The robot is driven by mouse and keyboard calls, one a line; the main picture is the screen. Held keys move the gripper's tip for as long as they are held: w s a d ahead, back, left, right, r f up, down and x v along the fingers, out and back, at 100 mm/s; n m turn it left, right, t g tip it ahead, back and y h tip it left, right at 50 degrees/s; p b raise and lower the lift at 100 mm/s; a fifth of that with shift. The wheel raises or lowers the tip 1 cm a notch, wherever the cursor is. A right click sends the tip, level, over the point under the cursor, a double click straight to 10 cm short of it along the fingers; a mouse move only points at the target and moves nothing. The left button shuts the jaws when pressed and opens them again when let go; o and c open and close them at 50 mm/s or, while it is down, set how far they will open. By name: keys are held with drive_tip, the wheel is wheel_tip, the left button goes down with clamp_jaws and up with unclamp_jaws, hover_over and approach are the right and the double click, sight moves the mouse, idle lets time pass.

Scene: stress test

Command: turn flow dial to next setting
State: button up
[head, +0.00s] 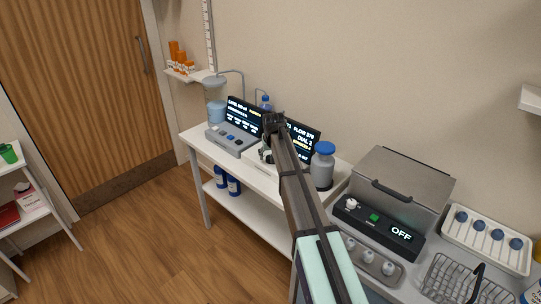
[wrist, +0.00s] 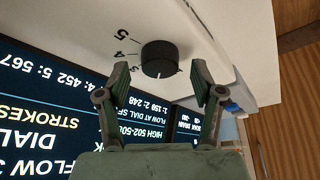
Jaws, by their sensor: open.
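The flow dial (wrist: 159,59) is a black round knob with a small white mark on its edge, on a pale panel. Printed numbers, among them 4 and 5, curve beside it in the wrist view. My gripper (wrist: 160,78) is open, one finger on either side of the dial's near edge. I cannot tell whether the fingers touch it. In the head view my arm covers the dial. A dark display (head: 303,142) behind the arm reads "DIAL 3". In the wrist view the display (wrist: 50,120) appears upside down, with flow values and "STROKES".
A grey bottle with a blue cap (head: 322,165) stands right of my arm. A button console (head: 231,138) stands left on the white table (head: 203,147). A metal-lidded box reading "OFF" (head: 400,232) and a wire basket (head: 455,280) are at right.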

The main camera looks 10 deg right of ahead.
drive_tip(key=shift+w+f, duration=0.15)
drive_tip(key=shift+f, duration=0.3)
drive_tip(key=c, duration=1.1)
drive_tip(key=shift+c, duration=0.2)
drive_tip(key=shift+n, duration=0.4)
drive_tip(key=n+y+b, duration=0.1)
drive_tip(key=n, duration=0.2)
drive_tip(key=shift+d+n+y, duration=0.15)
drive_tip(key=shift+n+y, duration=0.15)
drive_tip(key=shift+n+g+y+b, duration=0.5)
drive_tip(key=shift+n+y+b, duration=0.15)
drive_tip(key=shift+n, duration=1.15)
